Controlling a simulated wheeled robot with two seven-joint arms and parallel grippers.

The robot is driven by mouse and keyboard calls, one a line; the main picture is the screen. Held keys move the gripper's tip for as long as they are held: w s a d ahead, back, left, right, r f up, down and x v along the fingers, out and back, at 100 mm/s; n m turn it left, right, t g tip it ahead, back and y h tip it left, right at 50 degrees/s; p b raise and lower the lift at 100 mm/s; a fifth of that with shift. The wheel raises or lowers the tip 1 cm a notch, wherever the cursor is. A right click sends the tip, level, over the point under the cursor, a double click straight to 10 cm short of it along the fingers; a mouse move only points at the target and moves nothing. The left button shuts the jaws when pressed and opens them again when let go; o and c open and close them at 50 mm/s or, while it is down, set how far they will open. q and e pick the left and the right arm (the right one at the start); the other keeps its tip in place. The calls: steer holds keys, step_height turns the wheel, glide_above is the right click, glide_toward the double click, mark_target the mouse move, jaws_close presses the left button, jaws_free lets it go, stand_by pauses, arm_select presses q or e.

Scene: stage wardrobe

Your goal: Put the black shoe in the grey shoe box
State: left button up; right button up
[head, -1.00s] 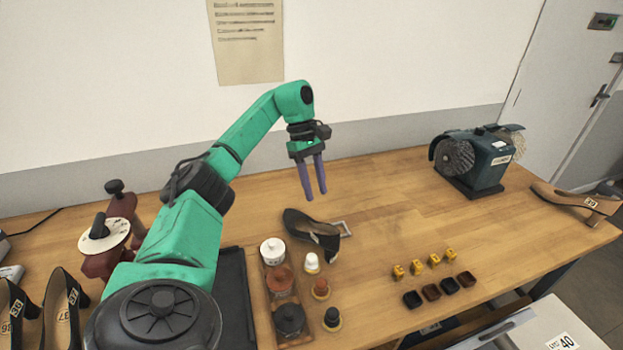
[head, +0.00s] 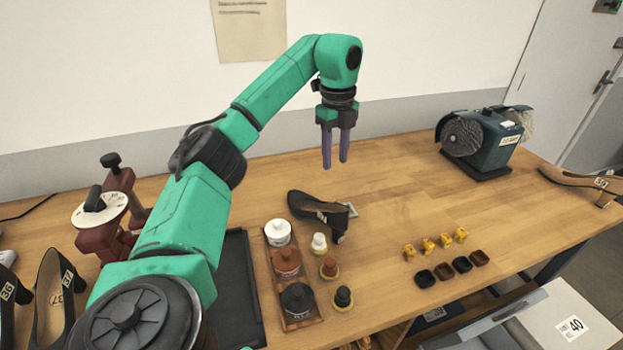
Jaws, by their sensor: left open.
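A black heeled shoe (head: 312,207) lies on the wooden table near the middle, its heel toward the right. A small light metal piece shows beside its heel end. My left gripper (head: 335,165) is open and empty, pointing down above and slightly beyond the shoe, apart from it. A light grey box (head: 545,318) with a "40" label stands low at the bottom right, in front of the table edge and partly cut off by the frame. Its inside is not clearly visible. My right gripper is not in view.
Polish jars on a wooden tray (head: 318,318) and small brushes stand in front of the shoe. Yellow number blocks (head: 428,244) and dark little cups (head: 461,265) are to the right.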

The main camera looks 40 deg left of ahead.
arm_select(q)
steer(key=f, duration=0.9)
steer(key=f+p, duration=0.1)
steer(key=f, duration=0.4)
steer(key=shift+w+a+f, duration=0.2)
steer(key=shift+w+a, duration=0.05)
steer(key=shift+a, duration=0.15)
jaws_close()
stand_by(0.4)
